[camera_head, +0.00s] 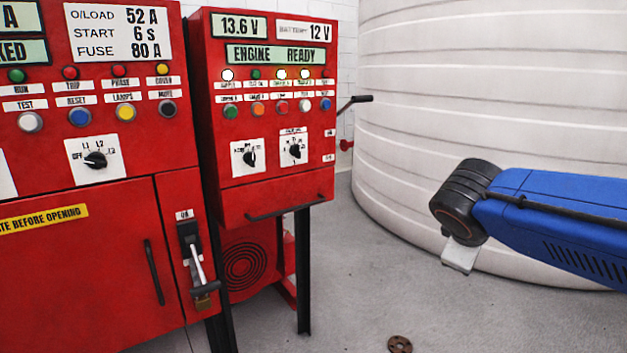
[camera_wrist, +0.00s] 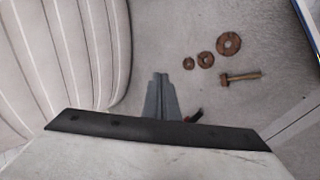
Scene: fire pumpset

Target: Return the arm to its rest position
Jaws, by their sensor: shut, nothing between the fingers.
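My blue arm (camera_head: 555,215) reaches in from the right edge of the head view, in front of the pale tank. Its black joint (camera_head: 462,205) is at the left end, with a small light grey piece showing below it. My gripper (camera_wrist: 159,97) shows in the wrist view as two grey fingers side by side, shut with nothing between them. It points over the grey floor and touches nothing that I can see. The fingers do not show clearly in the head view.
Red control cabinets (camera_head: 262,195) stand at the left, apart from my arm. The ribbed tank (camera_head: 480,90) is close behind my arm. Floor between cabinets and arm is mostly clear.

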